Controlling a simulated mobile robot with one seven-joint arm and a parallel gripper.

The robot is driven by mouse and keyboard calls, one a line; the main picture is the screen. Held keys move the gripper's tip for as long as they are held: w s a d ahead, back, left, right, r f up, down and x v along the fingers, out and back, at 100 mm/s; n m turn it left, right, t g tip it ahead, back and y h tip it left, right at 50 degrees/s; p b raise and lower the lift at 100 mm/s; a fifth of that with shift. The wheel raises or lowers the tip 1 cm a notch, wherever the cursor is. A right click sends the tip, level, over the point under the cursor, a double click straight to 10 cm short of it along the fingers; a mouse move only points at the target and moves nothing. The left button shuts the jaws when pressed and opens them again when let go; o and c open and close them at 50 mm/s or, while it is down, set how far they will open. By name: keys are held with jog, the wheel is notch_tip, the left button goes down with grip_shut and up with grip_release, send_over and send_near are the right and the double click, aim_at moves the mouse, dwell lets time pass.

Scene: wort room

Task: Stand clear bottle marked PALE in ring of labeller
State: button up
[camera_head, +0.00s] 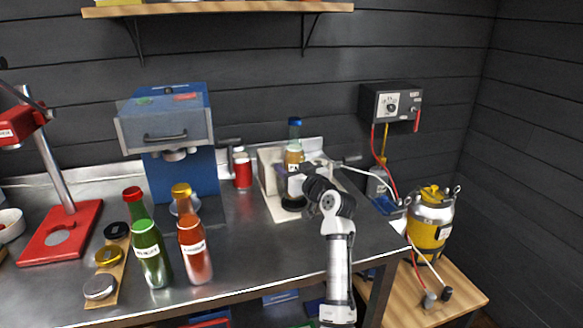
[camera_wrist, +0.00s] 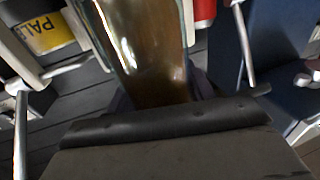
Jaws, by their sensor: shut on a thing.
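A clear bottle (camera_head: 294,148) with amber contents and a blue cap stands upright at the labeller. Its body also fills the top middle of the wrist view (camera_wrist: 150,45). The labeller (camera_head: 276,204) is a pale unit with a flat base at the back right of the bench. A black ring (camera_head: 293,204) shows on that base, below the bottle; whether the bottle's foot is inside it is hidden. My gripper (camera_head: 294,182) is shut on the bottle, reaching from the right. A yellow label reading "PAL" (camera_wrist: 46,34) shows in the wrist view; I cannot tell what carries it.
A red can (camera_head: 242,171) stands left of the labeller, beside a blue machine (camera_head: 183,175). A green bottle (camera_head: 147,245) and an orange-red bottle (camera_head: 194,246) stand at the front. A control box (camera_head: 391,103) with hanging leads is on the wall. A yellow keg (camera_head: 430,222) is at right.

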jog(key=shift+s+f+b, duration=0.15)
jog(key=shift+f+b, duration=0.85)
jog(key=shift+b, duration=0.65)
dwell(0.9)
